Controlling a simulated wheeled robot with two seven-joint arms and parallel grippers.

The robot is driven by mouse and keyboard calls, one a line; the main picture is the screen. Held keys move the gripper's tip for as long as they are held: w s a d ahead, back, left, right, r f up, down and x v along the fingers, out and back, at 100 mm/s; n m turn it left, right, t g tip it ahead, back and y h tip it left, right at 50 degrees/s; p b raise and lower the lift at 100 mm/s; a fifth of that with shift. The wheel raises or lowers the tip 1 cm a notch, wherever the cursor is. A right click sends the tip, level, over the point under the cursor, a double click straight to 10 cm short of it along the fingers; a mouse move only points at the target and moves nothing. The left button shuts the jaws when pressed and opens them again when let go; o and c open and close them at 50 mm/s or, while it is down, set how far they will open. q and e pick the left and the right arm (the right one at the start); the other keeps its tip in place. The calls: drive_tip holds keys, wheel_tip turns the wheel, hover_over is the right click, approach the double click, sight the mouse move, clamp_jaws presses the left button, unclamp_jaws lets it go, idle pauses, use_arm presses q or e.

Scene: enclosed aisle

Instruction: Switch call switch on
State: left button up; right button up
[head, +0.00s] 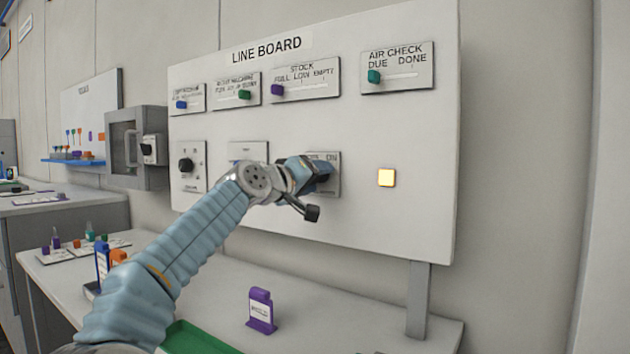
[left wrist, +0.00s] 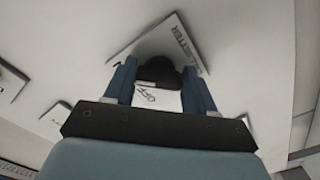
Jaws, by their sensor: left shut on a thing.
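The white line board (head: 425,150) carries several switch plates. My left gripper (head: 312,172) is at a plate (head: 333,180) in the lower row, right of the middle, and mostly covers it. In the left wrist view, the gripper's two blue fingers (left wrist: 160,86) stand on either side of a black knob (left wrist: 158,69) and are shut on it. The plate (left wrist: 140,48) there shows the word OFF near the knob. The rest of its label is partly hidden, so I cannot read which switch it is. My right gripper is not in view.
Slider plates run along the top. A black knob (head: 186,164) sits lower left. A purple bottle (head: 261,311) stands on the bench (head: 350,325) below.

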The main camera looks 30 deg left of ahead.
use_arm(q)
drive_tip(key=shift+f, duration=0.15)
idle(0.3)
drive_tip(key=o, duration=1)
drive_tip(key=shift+o, duration=0.2)
drive_tip(key=shift+s, duration=0.1)
drive_tip(key=shift+s, duration=0.35)
drive_tip(key=s+a+b, duration=0.1)
drive_tip(key=s+b, duration=0.2)
drive_tip(key=s, duration=1)
drive_tip(key=shift+b, duration=0.4)
